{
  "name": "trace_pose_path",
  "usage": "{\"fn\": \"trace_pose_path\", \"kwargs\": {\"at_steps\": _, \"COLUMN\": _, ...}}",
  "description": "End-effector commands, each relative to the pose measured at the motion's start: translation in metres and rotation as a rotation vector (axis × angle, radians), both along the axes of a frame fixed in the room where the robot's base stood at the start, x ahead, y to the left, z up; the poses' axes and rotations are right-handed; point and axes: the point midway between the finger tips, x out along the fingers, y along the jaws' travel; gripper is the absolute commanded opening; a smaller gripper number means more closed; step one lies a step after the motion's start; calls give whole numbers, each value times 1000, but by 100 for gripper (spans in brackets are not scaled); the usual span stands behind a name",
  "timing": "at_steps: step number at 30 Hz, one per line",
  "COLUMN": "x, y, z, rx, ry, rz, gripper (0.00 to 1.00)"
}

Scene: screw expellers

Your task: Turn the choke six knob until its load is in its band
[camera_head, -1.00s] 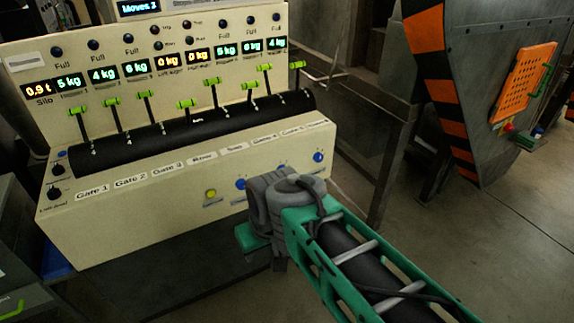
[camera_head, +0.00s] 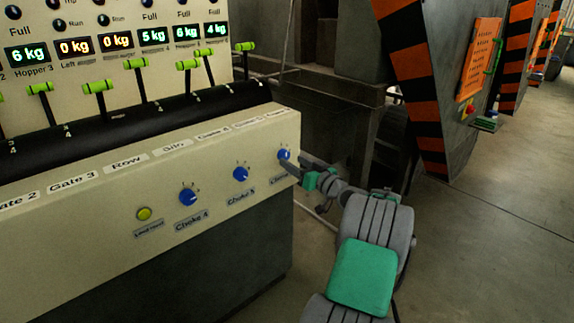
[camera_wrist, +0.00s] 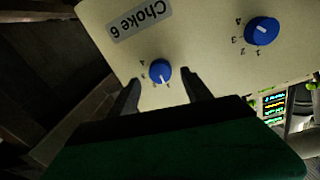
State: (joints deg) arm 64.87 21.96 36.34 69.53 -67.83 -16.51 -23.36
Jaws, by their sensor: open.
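The choke six knob is a blue dial with a pale pointer line; it is at the right end of the panel front in the head view (camera_head: 284,155). In the wrist view the knob (camera_wrist: 160,71) sits beside its upside-down "Choke 6" label (camera_wrist: 141,19). My gripper (camera_head: 300,170) is at the panel's right end, close to the knob. In the wrist view its two dark fingers (camera_wrist: 160,82) are apart, one on each side of the knob, with visible gaps. Whether the fingertips reach the knob's depth is unclear.
The choke 5 knob (camera_head: 241,174) and choke 4 knob (camera_head: 188,197) are to the left, with a yellow button (camera_head: 144,213) beyond. Green-handled levers (camera_head: 187,65) stand above. A striped machine (camera_head: 425,90) stands at the right; floor between is open.

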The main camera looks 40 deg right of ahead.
Motion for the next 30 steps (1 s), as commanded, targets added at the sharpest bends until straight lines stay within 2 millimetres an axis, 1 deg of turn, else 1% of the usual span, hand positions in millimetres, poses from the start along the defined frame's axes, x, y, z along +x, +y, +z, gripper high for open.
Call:
{"fn": "trace_pose_path", "kwargs": {"at_steps": 1, "x": 9, "y": 0, "z": -1, "rx": -1, "ry": 1, "rz": 2, "gripper": 57}}
{"fn": "trace_pose_path", "kwargs": {"at_steps": 3, "x": 18, "y": -1, "z": -2, "rx": 0, "ry": 2, "rz": 1, "gripper": 57}}
{"fn": "trace_pose_path", "kwargs": {"at_steps": 6, "x": 26, "y": 0, "z": 0, "rx": -1, "ry": 1, "rz": 1, "gripper": 57}}
{"fn": "trace_pose_path", "kwargs": {"at_steps": 13, "x": 28, "y": 0, "z": 0, "rx": 0, "ry": 2, "rz": 1, "gripper": 57}}
{"fn": "trace_pose_path", "kwargs": {"at_steps": 14, "x": 28, "y": 0, "z": 0, "rx": 0, "ry": 3, "rz": 3, "gripper": 56}}
{"fn": "trace_pose_path", "kwargs": {"at_steps": 30, "x": 28, "y": 1, "z": 0, "rx": 0, "ry": 2, "rz": 4, "gripper": 12}}
